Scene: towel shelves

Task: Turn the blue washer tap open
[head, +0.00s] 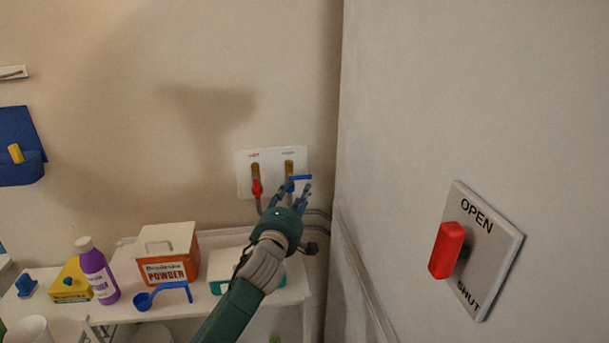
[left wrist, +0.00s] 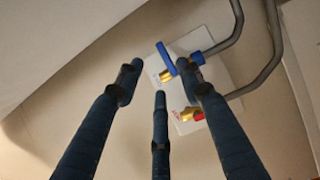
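The blue tap (head: 300,178) is on a white wall plate (head: 243,180), at the right of the red tap (head: 257,188). Its handle lies sideways, across its brass valve. In the left wrist view the blue handle (left wrist: 166,57) shows just beyond the fingertips, with the red tap (left wrist: 197,116) lower right. My left gripper (head: 294,194) is in front of and just below the blue tap. Its three fingers (left wrist: 160,75) are spread with nothing between them. I cannot tell whether a fingertip touches the handle. My right gripper is out of view.
A lever plate (head: 497,278) marked OPEN and SHUT, with a red lever (head: 447,250), is on the right wall. Below the taps, a shelf (head: 205,305) holds a powder box (head: 168,253), a purple bottle (head: 98,272) and a blue scoop (head: 145,300). Grey hoses (left wrist: 262,75) run beside the taps.

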